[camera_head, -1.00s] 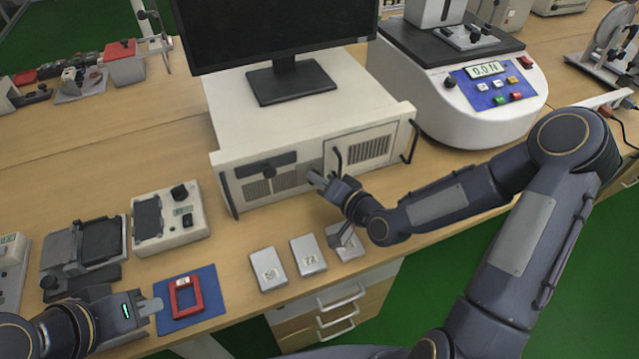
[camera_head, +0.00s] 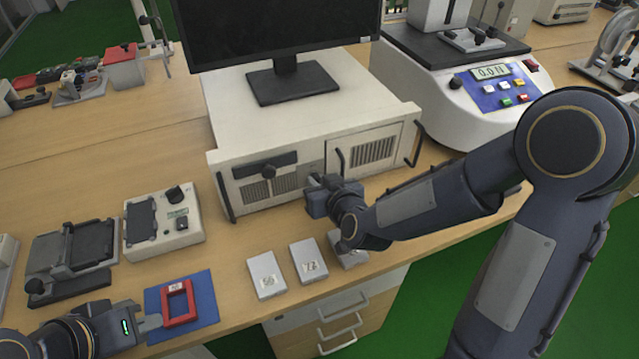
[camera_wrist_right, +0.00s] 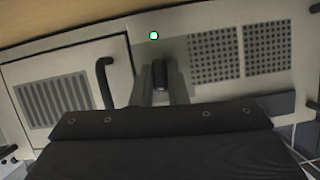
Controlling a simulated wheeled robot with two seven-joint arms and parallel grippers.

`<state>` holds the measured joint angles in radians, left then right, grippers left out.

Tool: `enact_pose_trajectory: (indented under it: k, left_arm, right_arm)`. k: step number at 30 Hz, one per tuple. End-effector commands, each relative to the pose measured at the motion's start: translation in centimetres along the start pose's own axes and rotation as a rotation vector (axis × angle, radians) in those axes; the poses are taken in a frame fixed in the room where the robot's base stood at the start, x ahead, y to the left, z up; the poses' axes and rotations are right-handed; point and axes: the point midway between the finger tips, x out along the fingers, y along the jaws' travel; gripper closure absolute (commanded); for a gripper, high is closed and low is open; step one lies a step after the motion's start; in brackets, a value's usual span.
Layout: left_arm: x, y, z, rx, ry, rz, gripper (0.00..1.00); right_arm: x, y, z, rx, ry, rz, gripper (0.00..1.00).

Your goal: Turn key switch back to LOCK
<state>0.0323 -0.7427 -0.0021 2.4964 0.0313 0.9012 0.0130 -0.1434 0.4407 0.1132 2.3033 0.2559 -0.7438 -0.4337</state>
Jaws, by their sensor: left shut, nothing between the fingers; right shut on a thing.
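The key switch sits on the front panel of the white computer case (camera_head: 310,120). In the right wrist view its dark key (camera_wrist_right: 160,74) stands between my right fingers. In the head view the gripper hides it. My right gripper (camera_head: 316,180) is at the case front, shut on the key; its fingers also show in the right wrist view (camera_wrist_right: 160,88). The LOCK marking cannot be read. My left gripper (camera_head: 155,321) is shut and empty, beside a red frame (camera_head: 178,303) on a blue mat (camera_head: 207,298).
A green light (camera_wrist_right: 153,35) shows on the panel near the key. A dark handle (camera_wrist_right: 106,82) sticks out from the panel beside it. A monitor (camera_head: 275,35) stands on the case. Numbered blocks (camera_head: 266,275) lie on the table in front. A force tester (camera_head: 465,100) stands at right.

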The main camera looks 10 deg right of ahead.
Motion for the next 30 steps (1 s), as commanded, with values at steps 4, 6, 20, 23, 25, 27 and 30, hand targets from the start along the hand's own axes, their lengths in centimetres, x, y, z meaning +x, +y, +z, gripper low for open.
enact_pose_trajectory:
  k: [4, 6, 20, 23, 25, 27, 30]
  left_arm:
    - [-0.09, 0.04, -0.05, 0.000, 0.000, 0.000, 1.00]
    - [-0.11, 0.05, -0.06, 0.000, 0.000, 0.000, 1.00]
    - [-0.13, 0.06, -0.07, 0.000, 0.000, 0.000, 1.00]
    - [-0.13, 0.06, -0.06, 0.000, 0.000, 0.000, 1.00]
    - [-0.13, 0.06, -0.07, 0.000, 0.000, 0.000, 1.00]
    - [-0.13, 0.06, -0.06, 0.000, 0.000, 0.000, 1.00]
    - [-0.13, 0.06, -0.06, 0.000, 0.000, 0.000, 1.00]
  right_arm:
    - [-0.03, -0.10, 0.08, -0.056, -0.003, 0.022, 1.00]
    - [-0.02, -0.10, 0.09, -0.075, -0.003, 0.030, 1.00]
    - [0.00, -0.06, 0.16, -0.105, -0.004, 0.044, 1.00]
    - [0.00, -0.06, 0.17, -0.105, -0.004, 0.043, 1.00]
    - [0.00, -0.06, 0.17, -0.105, -0.004, 0.043, 0.82]
    - [0.00, -0.06, 0.16, -0.105, -0.004, 0.043, 0.73]
    - [0.01, -0.06, 0.12, -0.105, -0.003, 0.043, 0.65]
